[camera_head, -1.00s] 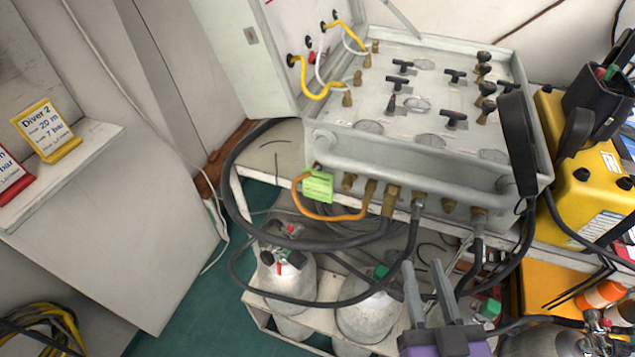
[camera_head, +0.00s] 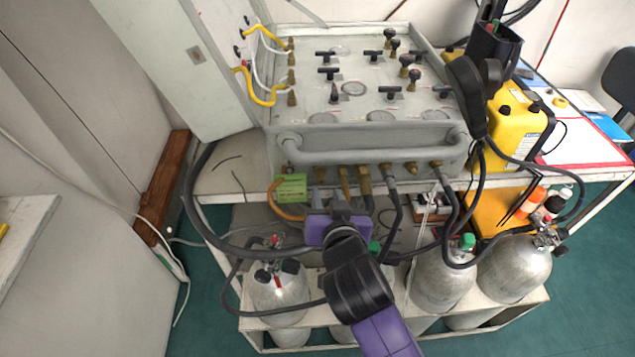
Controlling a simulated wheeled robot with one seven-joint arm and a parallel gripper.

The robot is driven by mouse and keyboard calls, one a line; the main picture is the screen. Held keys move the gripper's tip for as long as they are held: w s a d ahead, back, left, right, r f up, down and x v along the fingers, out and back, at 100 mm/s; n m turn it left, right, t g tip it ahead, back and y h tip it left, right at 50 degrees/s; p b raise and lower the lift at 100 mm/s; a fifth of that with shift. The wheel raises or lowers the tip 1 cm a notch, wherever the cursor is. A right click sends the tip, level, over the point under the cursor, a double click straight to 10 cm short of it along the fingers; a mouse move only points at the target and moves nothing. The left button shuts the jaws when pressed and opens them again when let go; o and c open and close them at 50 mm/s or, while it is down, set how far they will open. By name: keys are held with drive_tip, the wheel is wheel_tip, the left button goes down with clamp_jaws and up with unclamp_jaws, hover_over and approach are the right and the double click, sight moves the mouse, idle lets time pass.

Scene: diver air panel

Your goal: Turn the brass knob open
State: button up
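The air panel (camera_head: 370,155) is a grey case with its lid open at the left. Several brass fittings (camera_head: 364,181) line its front lower edge, some with hoses on them; I cannot tell which one is the brass knob. A green tag (camera_head: 291,187) hangs at the left end of this row. My gripper (camera_head: 342,207) is in front of and below the row, left of the middle, pointing at the panel. Its purple hand hides most of the fingers, so I cannot see whether they are apart or touching a fitting.
Black T-handles (camera_head: 328,72) and black round knobs (camera_head: 407,62) stand on the panel top. Dark hoses (camera_head: 198,195) loop below the front. Gas cylinders (camera_head: 277,292) stand on the lower shelf. A yellow case (camera_head: 515,130) is at the right.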

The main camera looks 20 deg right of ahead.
sight(322, 180)
drive_tip(key=x, duration=0.7)
drive_tip(key=shift+d+p, duration=0.1)
drive_tip(key=shift+p, duration=0.2)
clamp_jaws()
